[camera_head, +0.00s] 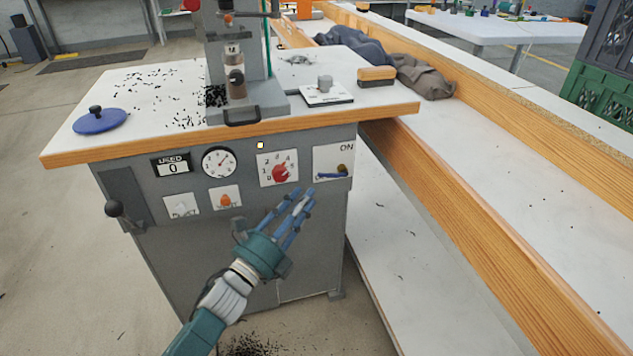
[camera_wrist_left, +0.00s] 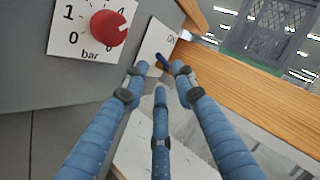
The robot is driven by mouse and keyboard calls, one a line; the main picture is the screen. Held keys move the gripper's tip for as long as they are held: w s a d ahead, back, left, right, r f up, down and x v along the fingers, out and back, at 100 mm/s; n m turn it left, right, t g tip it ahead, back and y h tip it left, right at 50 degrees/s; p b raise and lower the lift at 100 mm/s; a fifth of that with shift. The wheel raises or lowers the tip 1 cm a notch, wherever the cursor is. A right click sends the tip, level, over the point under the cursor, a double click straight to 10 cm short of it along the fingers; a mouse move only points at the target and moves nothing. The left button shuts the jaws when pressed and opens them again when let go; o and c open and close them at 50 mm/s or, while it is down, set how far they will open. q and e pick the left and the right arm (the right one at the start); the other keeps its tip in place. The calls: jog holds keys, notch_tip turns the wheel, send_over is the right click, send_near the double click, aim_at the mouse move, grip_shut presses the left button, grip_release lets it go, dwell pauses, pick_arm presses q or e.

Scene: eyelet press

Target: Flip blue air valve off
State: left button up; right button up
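The blue air valve lever (camera_head: 331,176) lies about level on a white plate marked ON at the upper right of the grey press front. Its brass body (camera_head: 342,168) shows above the lever's right part. In the left wrist view the blue lever (camera_wrist_left: 163,61) shows just beyond the fingertips. My left gripper (camera_head: 293,205) is below and left of the valve plate, fingers pointing up toward it. Its blue fingers (camera_wrist_left: 160,75) are spread with nothing between them, and appear apart from the lever. My right gripper is not in view.
A red pressure knob (camera_head: 281,173) sits left of the valve, and an orange switch (camera_head: 225,199) is lower left. The wooden table edge (camera_head: 250,135) overhangs the panel. A wooden-edged bench (camera_head: 470,210) stands close on the right. A black ball-ended lever (camera_head: 114,209) sticks out at left.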

pick_arm(q)
jog(key=x, duration=0.6)
jog(key=shift+w+d+r+b, duration=0.15)
jog(key=shift+w+b, duration=0.1)
jog(key=shift+b, duration=0.05)
